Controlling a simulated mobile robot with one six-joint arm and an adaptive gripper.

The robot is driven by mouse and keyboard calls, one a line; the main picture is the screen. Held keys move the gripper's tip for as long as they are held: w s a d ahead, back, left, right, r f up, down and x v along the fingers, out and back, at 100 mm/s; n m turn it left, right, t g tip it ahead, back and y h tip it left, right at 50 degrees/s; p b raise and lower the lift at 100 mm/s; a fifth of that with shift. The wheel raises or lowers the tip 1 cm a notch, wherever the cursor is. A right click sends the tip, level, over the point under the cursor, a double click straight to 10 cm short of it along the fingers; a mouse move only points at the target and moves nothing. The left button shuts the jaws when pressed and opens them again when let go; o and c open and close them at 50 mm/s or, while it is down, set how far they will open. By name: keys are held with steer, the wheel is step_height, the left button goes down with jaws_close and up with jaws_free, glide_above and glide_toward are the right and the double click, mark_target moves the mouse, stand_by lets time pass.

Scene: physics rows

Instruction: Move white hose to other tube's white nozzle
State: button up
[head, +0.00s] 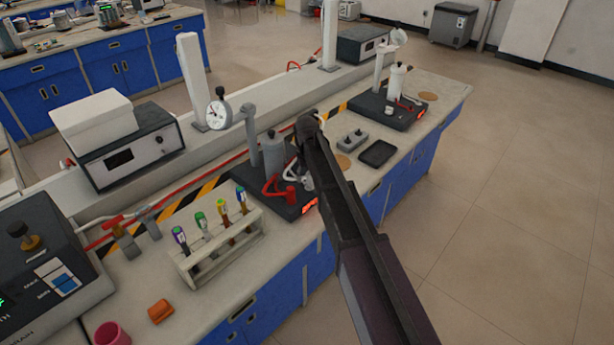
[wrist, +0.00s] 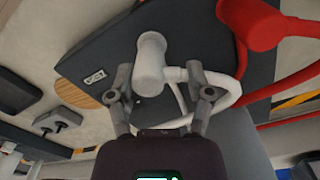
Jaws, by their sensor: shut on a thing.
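The white hose (wrist: 232,92) ends in a white cylindrical connector (wrist: 150,62) over the near device's black base. My gripper (wrist: 160,74) has its two fingers on either side of this connector and is shut on it. I cannot tell whether the connector is seated on a nozzle or lifted. In the head view the white end (head: 308,183) shows just below my gripper (head: 302,165), partly hidden by my arm. The other device (head: 386,107) stands farther back to the right, with a small white nozzle (head: 389,111) on its black base.
A red hose end (head: 291,194) is close by, also in the wrist view (wrist: 250,22). A test tube rack (head: 218,248) stands at the front left. A grey switch block (head: 352,140) and black tray (head: 377,153) lie between the devices. The bench edge is at right.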

steer(key=shift+f, duration=0.25)
steer(key=o, duration=1.1)
steer(key=shift+r, duration=0.1)
steer(key=shift+r+p, duration=3.35)
steer(key=shift+r, duration=0.1)
steer(key=shift+d, duration=0.15)
steer(key=s+d+m, duration=0.1)
steer(key=s+d, duration=0.7)
steer(key=s+d+m, duration=0.2)
steer(key=s+d, duration=0.5)
steer(key=s, duration=0.2)
steer(key=s+d+m, duration=0.2)
steer(key=s+d, duration=0.6)
steer(key=shift+s+d, duration=0.2)
steer(key=shift+d, duration=0.1)
